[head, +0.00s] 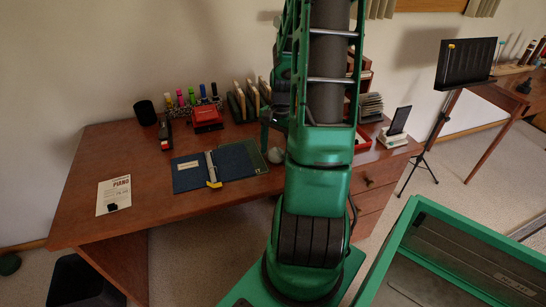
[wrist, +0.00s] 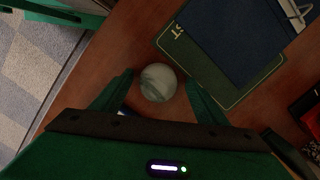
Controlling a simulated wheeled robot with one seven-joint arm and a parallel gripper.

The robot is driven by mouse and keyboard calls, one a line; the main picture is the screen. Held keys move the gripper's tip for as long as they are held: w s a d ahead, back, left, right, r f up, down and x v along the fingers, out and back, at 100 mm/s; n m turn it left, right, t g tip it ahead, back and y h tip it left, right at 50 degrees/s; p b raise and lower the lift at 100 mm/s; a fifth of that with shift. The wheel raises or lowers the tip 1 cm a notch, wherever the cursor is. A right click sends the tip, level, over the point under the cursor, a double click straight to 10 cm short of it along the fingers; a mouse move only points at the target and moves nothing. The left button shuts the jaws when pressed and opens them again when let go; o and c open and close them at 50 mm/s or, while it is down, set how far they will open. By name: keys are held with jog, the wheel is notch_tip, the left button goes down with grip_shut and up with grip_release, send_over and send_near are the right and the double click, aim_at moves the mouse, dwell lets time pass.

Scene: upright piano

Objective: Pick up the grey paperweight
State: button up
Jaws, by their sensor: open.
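The grey paperweight (wrist: 158,83) is a round, marbled ball on the brown desk (wrist: 112,68). In the head view it shows as a small pale ball (head: 276,155) just left of my arm. In the wrist view my gripper (wrist: 158,88) is open, with one green finger on each side of the ball. The fingertips reach about level with it, and a gap shows on both sides. I cannot tell the height of the fingers above the desk. In the head view my arm hides most of the gripper.
A green-edged mat (wrist: 225,84) with a blue binder (head: 236,161) lies close beside the ball. A red box (head: 207,117), a black cup (head: 145,112) and a phone on a stand (head: 398,124) stand further off. The desk's left part is mostly clear.

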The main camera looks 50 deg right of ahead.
jog(key=shift+c, duration=0.5)
jog(key=c, duration=1.2)
jog(key=shift+c, duration=0.2)
